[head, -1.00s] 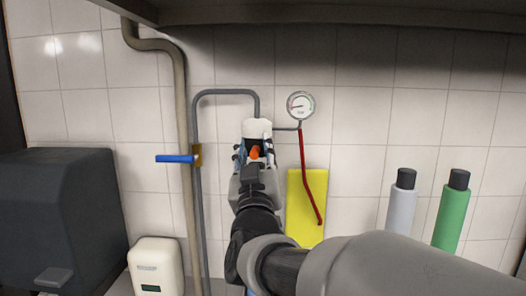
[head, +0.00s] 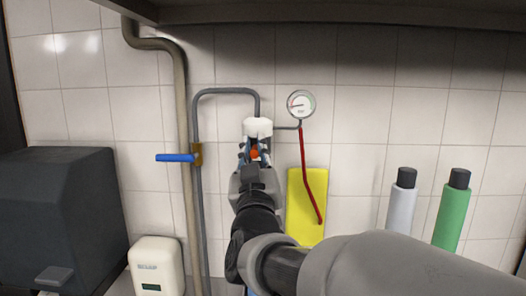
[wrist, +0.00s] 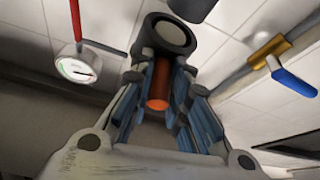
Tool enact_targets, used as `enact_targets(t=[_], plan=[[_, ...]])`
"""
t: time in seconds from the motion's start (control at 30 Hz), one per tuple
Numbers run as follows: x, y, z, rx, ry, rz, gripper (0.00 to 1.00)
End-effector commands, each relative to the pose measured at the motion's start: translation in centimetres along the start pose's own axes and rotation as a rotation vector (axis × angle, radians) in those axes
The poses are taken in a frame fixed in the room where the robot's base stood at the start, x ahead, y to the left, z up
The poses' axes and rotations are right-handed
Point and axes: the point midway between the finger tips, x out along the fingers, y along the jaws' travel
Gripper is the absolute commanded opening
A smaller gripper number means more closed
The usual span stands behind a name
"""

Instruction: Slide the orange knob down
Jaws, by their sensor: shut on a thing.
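The orange knob (head: 254,154) is in the middle of the head view, just below a white fitting (head: 257,127) on the wall pipe. In the wrist view the knob (wrist: 158,85) is a short orange cylinder between the fingers, below the dark round opening of the fitting (wrist: 170,35). My gripper (head: 254,148) is shut on the knob, and its blue-grey fingers stand on both sides of it, as the wrist view also shows (wrist: 160,76). The fingers partly hide the knob's sides.
A blue-handled valve (head: 176,158) is at left. Two bottles (head: 402,200) (head: 451,212) stand at right. A shelf (head: 340,12) overhangs above.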

Motion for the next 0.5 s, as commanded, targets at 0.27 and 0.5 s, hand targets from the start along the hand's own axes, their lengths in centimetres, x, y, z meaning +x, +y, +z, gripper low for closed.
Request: enact_targets(t=[0.27, 0.5], plan=[[-0.6, -0.3, 1.3, 0.000, 0.000, 0.000, 0.00], [-1.7, -0.9, 4.2, 0.000, 0.000, 0.001, 0.00]])
